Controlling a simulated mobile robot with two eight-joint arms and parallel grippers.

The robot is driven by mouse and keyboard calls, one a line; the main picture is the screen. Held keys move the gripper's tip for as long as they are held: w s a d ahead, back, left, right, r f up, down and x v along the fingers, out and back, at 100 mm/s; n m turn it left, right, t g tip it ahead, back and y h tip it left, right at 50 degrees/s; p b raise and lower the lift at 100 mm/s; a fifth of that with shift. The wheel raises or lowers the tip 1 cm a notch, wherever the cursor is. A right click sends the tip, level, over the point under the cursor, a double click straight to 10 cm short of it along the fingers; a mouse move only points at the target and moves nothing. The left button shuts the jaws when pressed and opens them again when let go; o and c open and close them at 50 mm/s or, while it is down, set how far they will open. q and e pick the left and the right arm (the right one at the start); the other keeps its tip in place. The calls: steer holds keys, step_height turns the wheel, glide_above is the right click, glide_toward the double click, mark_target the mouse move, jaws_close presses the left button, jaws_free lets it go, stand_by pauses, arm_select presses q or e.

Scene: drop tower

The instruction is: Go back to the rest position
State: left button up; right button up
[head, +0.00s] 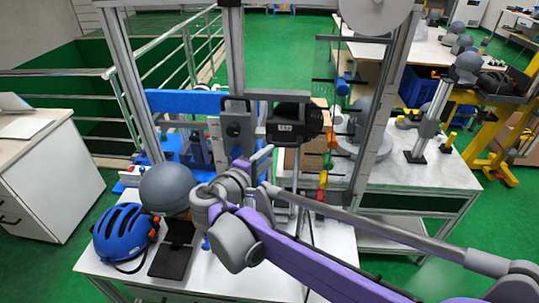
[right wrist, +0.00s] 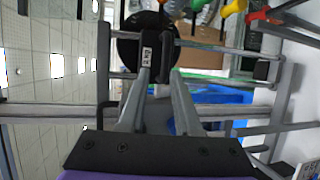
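My right arm reaches in from the lower right of the head view. Its right gripper (head: 255,160) is in front of the drop tower, near the black weight block (head: 292,122) on the tower's carriage. In the right wrist view, the two fingers of the right gripper (right wrist: 160,75) stand apart with nothing held between them. The black block (right wrist: 150,55) shows beyond the fingertips; I cannot tell whether they touch it. My left gripper is in neither view.
The tower's upright posts (head: 128,80) stand around the gripper. A grey ball-shaped headform (head: 167,188), a blue helmet (head: 125,232) and a black plate (head: 173,250) are on the white table (head: 225,275). A white cabinet (head: 50,180) stands left; green floor (head: 90,215) lies between.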

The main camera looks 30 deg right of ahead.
stand_by(0.3)
steer(key=s+d+f+m+g+y, duration=0.1)
steer(key=s+f+m+g+y, duration=0.4)
steer(key=s+f, duration=0.85)
steer(key=s+a+f+m+t+y, duration=0.1)
steer(key=s+a+f+m+y, duration=0.2)
steer(key=s+a+f+y, duration=0.4)
steer(key=shift+s+a+f+y, duration=0.15)
steer(key=shift+s+a+y, duration=0.2)
steer(key=shift+s, duration=0.85)
steer(key=shift+d, duration=0.1)
steer(key=shift+s+d, duration=0.1)
steer(key=shift+d, duration=0.05)
